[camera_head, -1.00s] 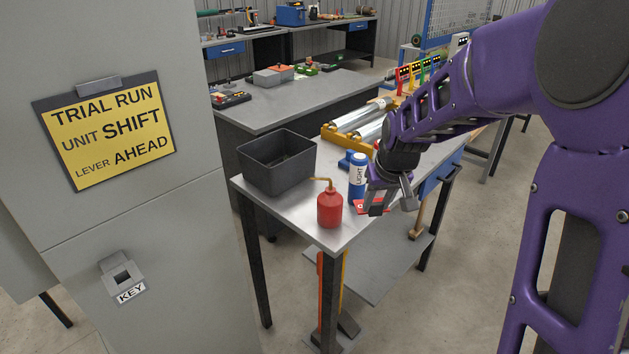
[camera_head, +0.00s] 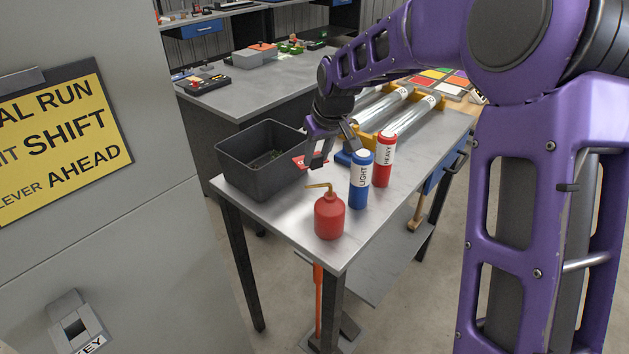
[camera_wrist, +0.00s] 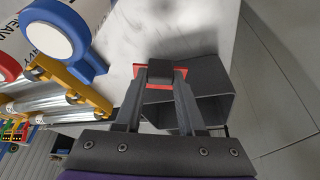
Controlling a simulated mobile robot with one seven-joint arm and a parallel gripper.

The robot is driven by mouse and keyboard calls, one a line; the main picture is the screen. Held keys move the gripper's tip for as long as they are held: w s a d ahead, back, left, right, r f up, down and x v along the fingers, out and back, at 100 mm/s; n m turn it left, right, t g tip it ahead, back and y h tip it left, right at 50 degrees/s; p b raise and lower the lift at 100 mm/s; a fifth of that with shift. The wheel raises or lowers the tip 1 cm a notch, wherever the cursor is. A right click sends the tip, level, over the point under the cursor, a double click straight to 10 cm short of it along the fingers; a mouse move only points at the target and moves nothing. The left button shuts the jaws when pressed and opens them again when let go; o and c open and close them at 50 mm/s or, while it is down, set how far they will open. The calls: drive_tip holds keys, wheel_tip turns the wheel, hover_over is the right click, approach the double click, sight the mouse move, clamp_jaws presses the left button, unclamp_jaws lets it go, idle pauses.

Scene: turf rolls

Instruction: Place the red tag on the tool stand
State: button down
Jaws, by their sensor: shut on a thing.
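The red tag (camera_head: 303,161) is in my gripper (camera_head: 321,160), between the grey bin and the blue bottle, above the metal-topped table (camera_head: 290,210). In the wrist view the red tag (camera_wrist: 158,86) shows as a flat red piece clamped between the fingertips (camera_wrist: 161,76), partly hidden by them. The gripper is shut on it. I cannot tell surely which thing is the tool stand.
The dark grey bin (camera_head: 240,165) stands left of my gripper. A red oil can (camera_head: 329,216), a blue LIGHT bottle (camera_head: 359,185) and a red HEAVY bottle (camera_head: 384,165) stand to the right. Metal rollers (camera_head: 410,115) lie behind. A grey cabinet (camera_head: 150,230) is at left.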

sight(327, 161)
wheel_tip(327, 161, down, 10)
drive_tip(key=shift+f+b, duration=0.1)
drive_tip(key=shift+b, duration=0.4)
drive_tip(key=shift+f, duration=0.2)
drive_tip(key=c, duration=0.5)
unclamp_jaws()
drive_tip(key=shift+r, duration=0.1)
drive_tip(key=shift+s+d+r, duration=0.1)
drive_tip(key=shift+r, duration=0.35)
drive_tip(key=p+v, duration=0.1)
drive_tip(key=v, duration=1)
drive_tip(key=shift+s+r, duration=0.15)
drive_tip(key=shift+r, duration=0.05)
